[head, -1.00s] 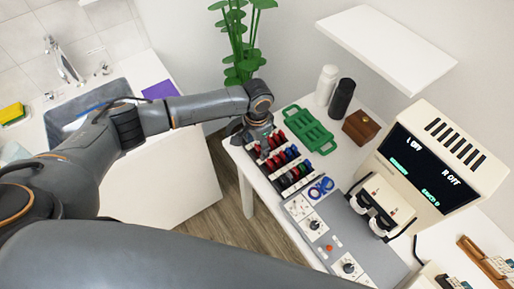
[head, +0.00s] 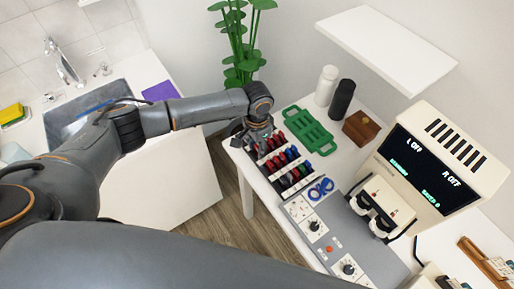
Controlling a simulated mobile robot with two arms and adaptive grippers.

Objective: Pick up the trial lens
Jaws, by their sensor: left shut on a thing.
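Red, blue and dark trial lenses stand in rows in the lens rack (head: 285,164) on the white table. My left gripper (head: 257,149) is at the rack's far left end, pointing down, and is shut on a trial lens. The held lens is mostly hidden by the fingers, so its colour and its height above the rack cannot be told. My right gripper is not in view.
A green tray (head: 309,131), a white bottle (head: 326,86), a black bottle (head: 341,98) and a brown wooden box (head: 361,127) stand behind the rack. Blue rings (head: 320,188) and a grey control panel (head: 335,236) lie nearer. A beige display machine (head: 442,160) stands right. A white shelf (head: 388,46) overhangs.

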